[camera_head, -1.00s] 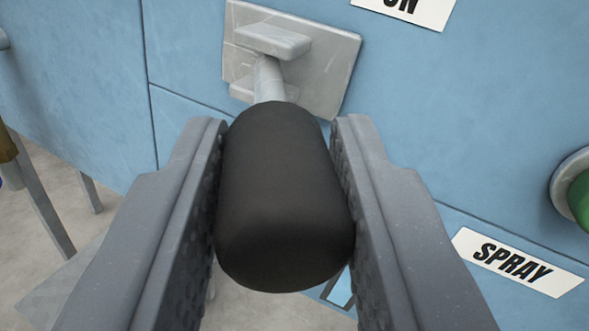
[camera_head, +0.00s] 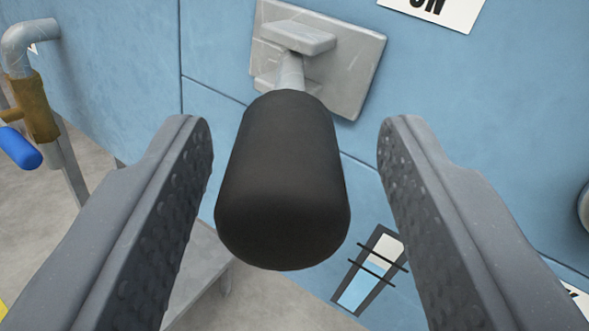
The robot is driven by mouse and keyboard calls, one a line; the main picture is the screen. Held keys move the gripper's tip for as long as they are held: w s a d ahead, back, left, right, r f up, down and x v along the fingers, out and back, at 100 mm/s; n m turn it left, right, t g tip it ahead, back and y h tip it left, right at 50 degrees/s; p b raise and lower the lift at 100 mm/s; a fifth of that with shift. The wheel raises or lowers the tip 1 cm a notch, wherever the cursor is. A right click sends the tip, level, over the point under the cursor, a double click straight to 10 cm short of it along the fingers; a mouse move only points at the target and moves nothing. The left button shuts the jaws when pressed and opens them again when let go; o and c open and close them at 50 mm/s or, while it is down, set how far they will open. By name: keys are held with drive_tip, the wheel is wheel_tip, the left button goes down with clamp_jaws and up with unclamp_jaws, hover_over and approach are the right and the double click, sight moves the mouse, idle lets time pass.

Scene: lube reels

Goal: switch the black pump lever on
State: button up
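The black pump lever (camera_head: 283,185) has a thick black grip on a thin grey stem, which comes out of a grey metal mounting plate (camera_head: 345,62) on the blue panel. Its grip points toward the camera and slightly down in the picture. My gripper (camera_head: 292,140) is open, with one finger on each side of the black grip. There is a visible gap on both sides, wider at the right. A white label reading "ON" (camera_head: 433,10) is above and right of the plate, partly cut off by the top edge.
The blue panel (camera_head: 480,120) fills the background. A sight gauge (camera_head: 369,272) is below right of the lever. A grey pipe with a brass valve (camera_head: 40,105) and blue handle (camera_head: 19,148) stands at the left. A round grey fitting is cut off at the right edge.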

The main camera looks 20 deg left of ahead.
drive_tip(key=shift+s, duration=0.15)
drive_tip(key=p+v, duration=0.6)
drive_tip(key=v, duration=0.7)
drive_tip(key=shift+d, duration=0.35)
drive_tip(key=shift+s, duration=0.15)
